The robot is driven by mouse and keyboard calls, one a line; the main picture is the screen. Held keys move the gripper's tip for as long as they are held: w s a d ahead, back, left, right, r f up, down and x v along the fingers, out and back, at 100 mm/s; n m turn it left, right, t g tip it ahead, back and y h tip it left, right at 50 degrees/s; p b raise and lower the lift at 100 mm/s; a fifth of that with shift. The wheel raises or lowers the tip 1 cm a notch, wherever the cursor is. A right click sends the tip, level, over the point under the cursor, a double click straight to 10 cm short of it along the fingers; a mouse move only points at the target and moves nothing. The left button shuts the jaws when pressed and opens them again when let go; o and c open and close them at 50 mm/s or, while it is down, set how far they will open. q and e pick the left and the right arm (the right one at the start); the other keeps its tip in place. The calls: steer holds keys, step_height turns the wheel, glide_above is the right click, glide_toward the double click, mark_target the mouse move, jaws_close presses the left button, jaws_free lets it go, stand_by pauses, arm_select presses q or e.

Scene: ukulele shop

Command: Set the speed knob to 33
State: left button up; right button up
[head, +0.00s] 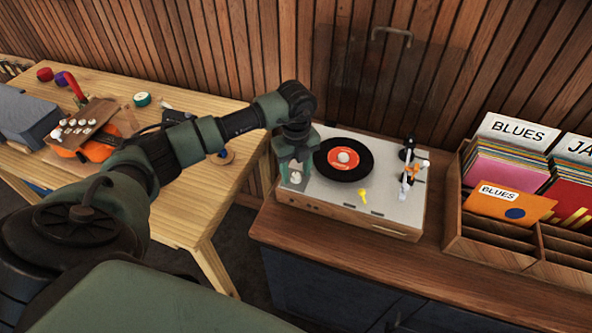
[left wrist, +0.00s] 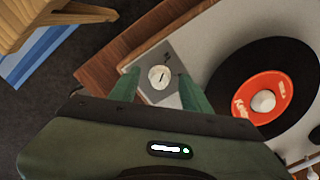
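The turntable (head: 388,208) sits on the wooden cabinet with a black record (head: 326,158) on it. Its white speed knob (head: 295,178) is at the left of the deck. The knob also shows in the left wrist view (left wrist: 159,77), on a grey plate, with a dark pointer line slanting across it; the speed marks are too small to read. My left gripper (head: 294,171) is over the knob, pointing down. In the left wrist view its green fingers (left wrist: 158,76) stand apart on both sides of the knob, with visible gaps. My right gripper is not in view.
The tonearm (head: 411,172) stands at the right of the deck, and a small yellow item (head: 363,195) lies at its front. A wooden crate of records (head: 450,215) is to the right. A workbench (head: 190,225) with tools stands left, across a gap.

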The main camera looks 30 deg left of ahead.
mark_target(296, 174)
arm_select(q)
step_height(296, 174, up, 8)
steer(key=shift+f+b, duration=0.1)
steer(key=shift+b, duration=0.85)
